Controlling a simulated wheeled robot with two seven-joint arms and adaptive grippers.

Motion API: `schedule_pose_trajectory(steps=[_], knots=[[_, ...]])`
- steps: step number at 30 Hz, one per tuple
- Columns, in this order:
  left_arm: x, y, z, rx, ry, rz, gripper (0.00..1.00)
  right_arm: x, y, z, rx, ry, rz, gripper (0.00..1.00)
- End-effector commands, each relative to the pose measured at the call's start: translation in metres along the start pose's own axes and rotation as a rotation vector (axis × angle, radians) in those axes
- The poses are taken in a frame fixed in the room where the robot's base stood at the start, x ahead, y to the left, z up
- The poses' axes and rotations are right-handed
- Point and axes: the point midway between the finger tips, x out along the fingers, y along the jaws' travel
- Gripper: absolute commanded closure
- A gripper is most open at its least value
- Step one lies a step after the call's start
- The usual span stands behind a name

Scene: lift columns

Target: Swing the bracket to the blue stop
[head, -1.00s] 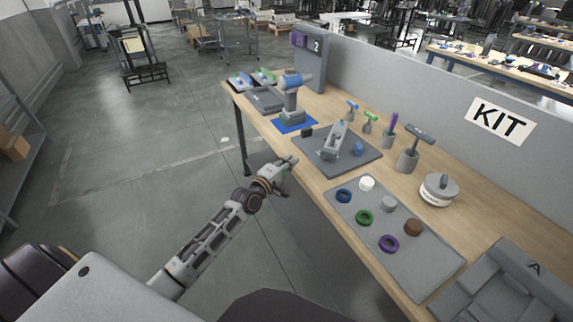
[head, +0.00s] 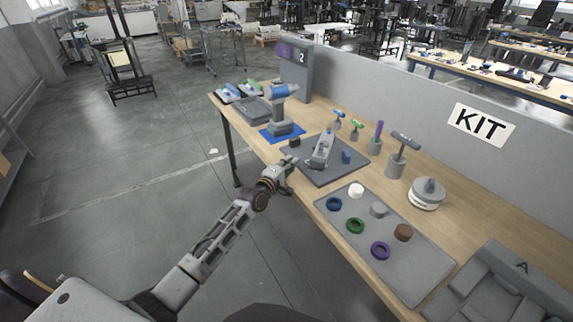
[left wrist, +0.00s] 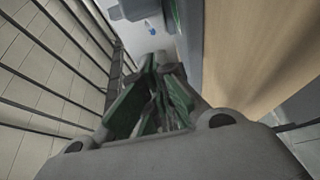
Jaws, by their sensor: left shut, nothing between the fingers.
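The light grey bracket (head: 322,148) stands on a dark grey square plate (head: 325,178) on the workbench. A small black block (head: 294,141) is at the plate's left side. My left gripper (head: 287,165) is shut and empty at the bench's front edge, apart from the bracket and left of the plate. Its green-padded fingers (left wrist: 158,82) show together in the left wrist view. My right gripper is out of view.
A grey tray (head: 415,262) with coloured rings and round pieces lies to the right. A blue-topped device (head: 283,112) stands behind left of the plate. Upright tools in holders (head: 396,164) line the back.

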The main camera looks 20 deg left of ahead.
Motion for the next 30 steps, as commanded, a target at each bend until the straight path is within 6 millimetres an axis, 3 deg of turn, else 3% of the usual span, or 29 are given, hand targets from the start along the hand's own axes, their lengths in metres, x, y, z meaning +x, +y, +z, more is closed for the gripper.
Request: schedule_pose_trajectory(steps=[12,30], knots=[[0.006,0.001,0.027,-0.002,0.001,0.0,1.0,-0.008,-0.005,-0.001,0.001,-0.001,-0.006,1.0],[0.009,0.0,0.034,-0.001,-0.003,0.0,1.0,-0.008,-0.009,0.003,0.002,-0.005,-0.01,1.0]])
